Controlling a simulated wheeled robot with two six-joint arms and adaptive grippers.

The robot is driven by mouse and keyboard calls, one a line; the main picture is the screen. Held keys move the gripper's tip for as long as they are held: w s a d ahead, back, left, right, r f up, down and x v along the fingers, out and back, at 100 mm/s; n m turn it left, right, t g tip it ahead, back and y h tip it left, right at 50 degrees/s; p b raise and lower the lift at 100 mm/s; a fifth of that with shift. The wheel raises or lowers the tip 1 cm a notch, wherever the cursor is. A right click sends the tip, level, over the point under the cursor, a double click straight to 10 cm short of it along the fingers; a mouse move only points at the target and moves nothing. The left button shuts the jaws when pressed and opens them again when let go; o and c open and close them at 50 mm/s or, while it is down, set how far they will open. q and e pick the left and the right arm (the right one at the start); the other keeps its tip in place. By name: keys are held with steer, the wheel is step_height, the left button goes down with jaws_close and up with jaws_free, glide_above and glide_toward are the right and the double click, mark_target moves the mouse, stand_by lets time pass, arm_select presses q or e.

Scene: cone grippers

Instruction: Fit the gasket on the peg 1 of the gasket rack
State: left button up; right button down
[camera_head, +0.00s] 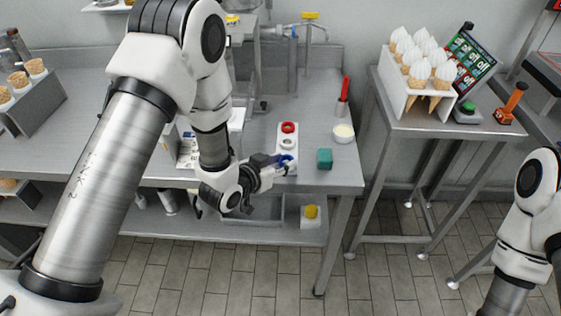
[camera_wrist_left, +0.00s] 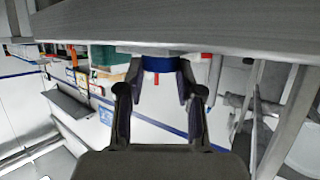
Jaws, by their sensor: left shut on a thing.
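The gasket rack (camera_head: 278,135) is a narrow white board near the front right of the steel table. A red ring (camera_head: 288,127) and a whitish ring (camera_head: 287,143) show on it. My left gripper (camera_head: 284,164) is at the rack's front end, shut on a blue ring-like piece, apparently the gasket (camera_head: 287,158). In the left wrist view the blue gasket (camera_wrist_left: 161,64) sits between the fingertips (camera_wrist_left: 160,85), with a small red part below it. I cannot tell whether the gasket is around a peg, or which peg is 1. My right gripper is out of view.
A teal block (camera_head: 324,158) stands right of the rack, near the table edge. A cream-filled bowl (camera_head: 343,133) and a red-handled tool (camera_head: 343,97) are behind it. A side table (camera_head: 400,120) with ice-cream cones stands right, across a gap.

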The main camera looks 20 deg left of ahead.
arm_select(q)
steer(key=o, duration=0.9)
steer(key=v, duration=0.7)
steer(key=shift+s, duration=0.2)
